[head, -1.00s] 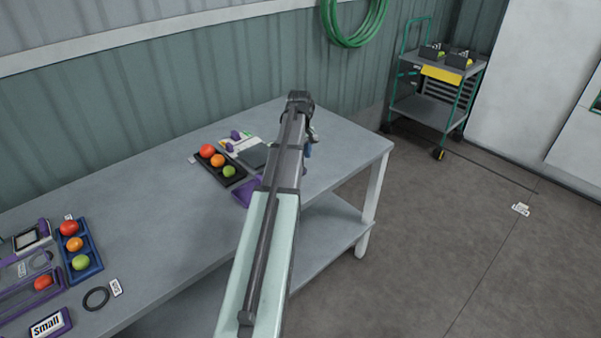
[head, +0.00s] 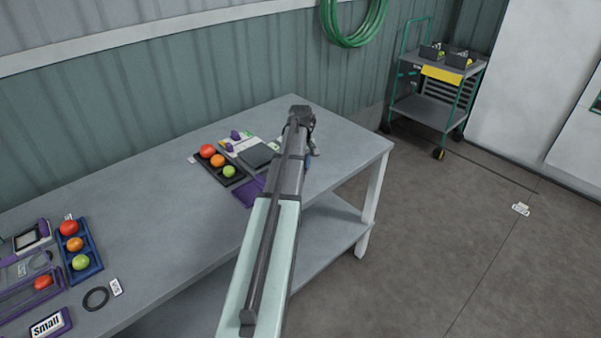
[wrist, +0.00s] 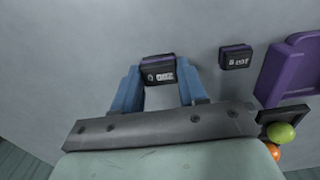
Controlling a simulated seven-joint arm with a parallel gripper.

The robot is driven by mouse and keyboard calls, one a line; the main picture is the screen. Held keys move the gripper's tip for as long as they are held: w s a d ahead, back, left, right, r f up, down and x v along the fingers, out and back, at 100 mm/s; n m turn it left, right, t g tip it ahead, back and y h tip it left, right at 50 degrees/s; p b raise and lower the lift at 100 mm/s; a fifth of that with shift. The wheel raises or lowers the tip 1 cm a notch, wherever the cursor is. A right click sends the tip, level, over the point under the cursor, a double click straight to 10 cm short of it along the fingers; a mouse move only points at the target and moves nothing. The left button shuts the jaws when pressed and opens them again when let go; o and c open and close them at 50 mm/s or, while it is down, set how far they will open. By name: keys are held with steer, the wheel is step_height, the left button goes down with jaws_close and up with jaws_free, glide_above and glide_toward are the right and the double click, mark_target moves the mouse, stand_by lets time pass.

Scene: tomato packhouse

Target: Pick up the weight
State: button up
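In the wrist view a small dark block-shaped weight (wrist: 158,76) with a purple top edge and pale marking lies on the grey table. My gripper (wrist: 157,67) is open, with a blue finger on each side of this weight near the tips. I cannot tell whether the fingers touch it. A second similar weight (wrist: 236,57) lies apart to the right. In the head view my gripper (head: 308,158) is mostly hidden by my arm above the table's right end, and both weights are hidden.
A purple tray (head: 246,193) and a black tray (head: 239,181) with tomatoes are left of my arm; the purple tray also shows in the wrist view (wrist: 290,62). A dark-topped device (head: 259,155) stands behind. A blue tomato tray (head: 94,262) is far left. The table's right end (head: 350,150) is clear.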

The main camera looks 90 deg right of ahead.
steer(key=c, duration=0.7)
steer(key=shift+r, duration=0.1)
